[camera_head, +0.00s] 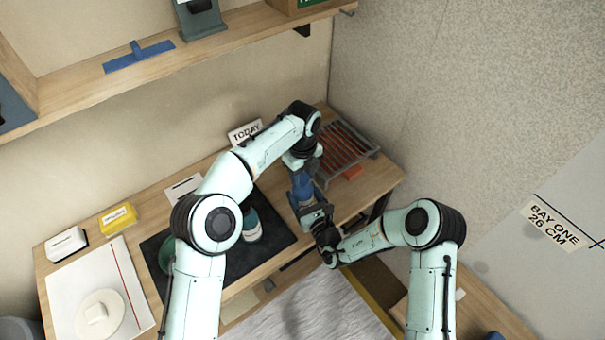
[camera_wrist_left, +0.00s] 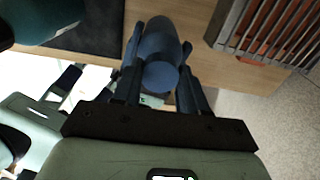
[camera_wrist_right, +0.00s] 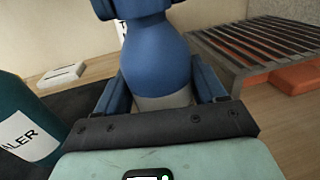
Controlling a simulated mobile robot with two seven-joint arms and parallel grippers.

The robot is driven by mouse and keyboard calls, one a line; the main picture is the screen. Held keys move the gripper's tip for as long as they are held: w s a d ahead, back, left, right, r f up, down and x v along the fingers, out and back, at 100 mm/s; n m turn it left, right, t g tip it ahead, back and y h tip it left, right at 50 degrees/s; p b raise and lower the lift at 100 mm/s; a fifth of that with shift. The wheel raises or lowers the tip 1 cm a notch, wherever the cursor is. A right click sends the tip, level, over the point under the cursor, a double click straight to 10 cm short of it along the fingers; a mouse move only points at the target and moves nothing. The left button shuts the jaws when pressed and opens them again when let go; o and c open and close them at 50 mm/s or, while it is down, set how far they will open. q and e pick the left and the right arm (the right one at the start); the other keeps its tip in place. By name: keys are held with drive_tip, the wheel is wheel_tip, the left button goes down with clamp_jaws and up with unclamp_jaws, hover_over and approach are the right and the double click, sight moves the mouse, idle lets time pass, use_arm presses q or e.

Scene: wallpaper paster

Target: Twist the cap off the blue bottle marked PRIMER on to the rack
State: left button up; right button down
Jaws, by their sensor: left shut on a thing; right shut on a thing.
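The blue bottle (camera_wrist_right: 158,55) stands between my two grippers in the right wrist view, wide-shouldered with a grey lower band. Its PRIMER marking is not visible. My right gripper (camera_wrist_right: 160,90) is shut around the bottle's body from the side. My left gripper (camera_wrist_left: 158,85) is shut on the round blue cap (camera_wrist_left: 160,76) at the bottle's top. In the head view, my left gripper (camera_head: 302,178) is above my right gripper (camera_head: 312,212), with the bottle mostly hidden between them. The slatted rack (camera_head: 345,145) lies just behind and to the right; it looks bare on top.
A teal bottle (camera_wrist_right: 25,125), its label reading "ALER", stands on the dark mat (camera_head: 275,248), left of the blue bottle. A TODAY card (camera_head: 244,132) stands behind. A wall rises on the right.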

use_arm(q)
drive_tip(key=n, duration=0.8)
drive_tip(key=shift+r, duration=0.1)
drive_tip(key=n, duration=0.4)
drive_tip(key=shift+n, duration=0.3)
drive_tip(key=n, duration=1.3)
drive_tip(key=shift+n, duration=0.3)
drive_tip(key=n, duration=0.9)
drive_tip(key=shift+n, duration=0.3)
drive_tip(key=shift+r, duration=0.2)
